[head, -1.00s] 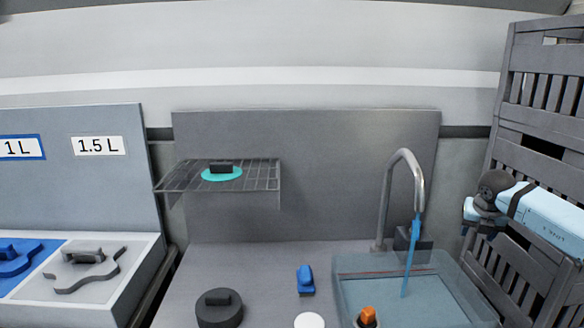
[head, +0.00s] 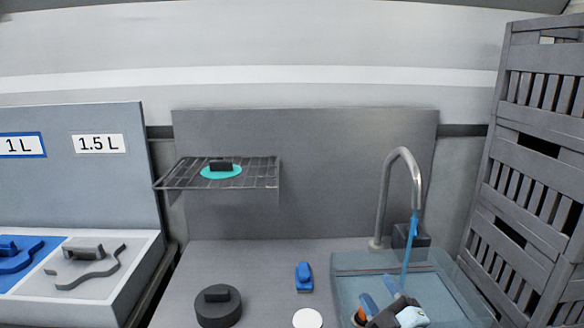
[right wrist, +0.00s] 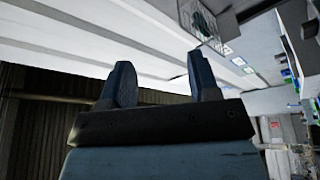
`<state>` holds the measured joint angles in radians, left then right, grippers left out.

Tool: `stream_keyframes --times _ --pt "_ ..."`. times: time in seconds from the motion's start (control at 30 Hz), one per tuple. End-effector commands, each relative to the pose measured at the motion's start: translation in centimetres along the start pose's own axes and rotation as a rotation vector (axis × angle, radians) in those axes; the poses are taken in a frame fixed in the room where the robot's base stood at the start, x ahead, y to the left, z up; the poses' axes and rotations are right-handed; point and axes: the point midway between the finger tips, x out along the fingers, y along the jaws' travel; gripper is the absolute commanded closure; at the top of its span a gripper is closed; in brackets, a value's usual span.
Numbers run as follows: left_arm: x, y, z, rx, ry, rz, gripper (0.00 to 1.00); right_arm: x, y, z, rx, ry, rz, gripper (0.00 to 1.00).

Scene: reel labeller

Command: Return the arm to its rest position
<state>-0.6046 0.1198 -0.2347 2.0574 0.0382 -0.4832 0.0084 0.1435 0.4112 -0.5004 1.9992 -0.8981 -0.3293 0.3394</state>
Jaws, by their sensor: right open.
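My right gripper (head: 377,290) is at the bottom right of the head view, in front of the clear basin. Its two blue fingers stand apart with nothing between them. It also shows in the right wrist view (right wrist: 162,82), open and empty, fingers pointing towards a pale wall. The rest of my right arm is mostly below the head picture's edge. My left gripper is in neither view.
A clear basin (head: 460,300) sits under a curved tap (head: 418,185) with blue water. A dark knobbed weight (head: 218,312), a blue object (head: 304,278) and a white disc (head: 307,319) lie on the counter. A wire shelf (head: 260,174) holds a teal disc (head: 222,173). A slatted grey rack (head: 520,180) stands right.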

Motion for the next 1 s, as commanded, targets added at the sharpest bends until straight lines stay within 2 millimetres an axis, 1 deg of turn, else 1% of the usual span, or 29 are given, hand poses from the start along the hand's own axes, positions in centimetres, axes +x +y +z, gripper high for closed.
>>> stream_keyframes --times 0.03,0.07,0.1,0.17,0.2,0.3,0.4,0.5,0.7,0.93,0.97,1.0 --pt "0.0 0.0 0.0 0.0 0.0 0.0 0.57 -2.5 -0.3 1.5 0.105 -0.142 0.016 0.45" --pt "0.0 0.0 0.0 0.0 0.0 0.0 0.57 -4.0 -0.5 2.5 0.159 -0.231 0.019 0.45" --pt "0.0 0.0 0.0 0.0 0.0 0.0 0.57 -6.2 -0.9 3.8 0.23 -0.35 0.016 0.45" --pt "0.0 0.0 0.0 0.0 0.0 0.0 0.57 -9.8 -1.8 5.7 0.33 -0.531 -0.007 0.45" --pt "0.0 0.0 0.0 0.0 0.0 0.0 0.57 -12.4 -2.5 6.6 0.39 -0.646 -0.034 0.45" --pt "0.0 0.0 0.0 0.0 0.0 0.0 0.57 -18.0 -4.2 7.8 0.504 -0.877 -0.115 0.45" --pt "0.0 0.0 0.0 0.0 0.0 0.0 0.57 -22.4 -5.4 8.0 0.578 -1.034 -0.194 0.45" --pt "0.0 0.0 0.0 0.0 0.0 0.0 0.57 -25.9 -6.3 7.7 0.634 -1.151 -0.269 0.45" --pt "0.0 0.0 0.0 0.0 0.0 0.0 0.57 -31.4 -7.4 6.4 0.714 -1.322 -0.403 0.45" --pt "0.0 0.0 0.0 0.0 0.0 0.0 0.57 -36.2 -8.0 4.6 0.779 -1.455 -0.538 0.45" --pt "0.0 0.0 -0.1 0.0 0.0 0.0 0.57 -36.7 -8.0 4.3 0.785 -1.468 -0.554 0.45" --pt "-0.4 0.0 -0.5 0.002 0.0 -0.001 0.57 -35.9 -8.0 4.4 0.784 -1.441 -0.544 0.45"
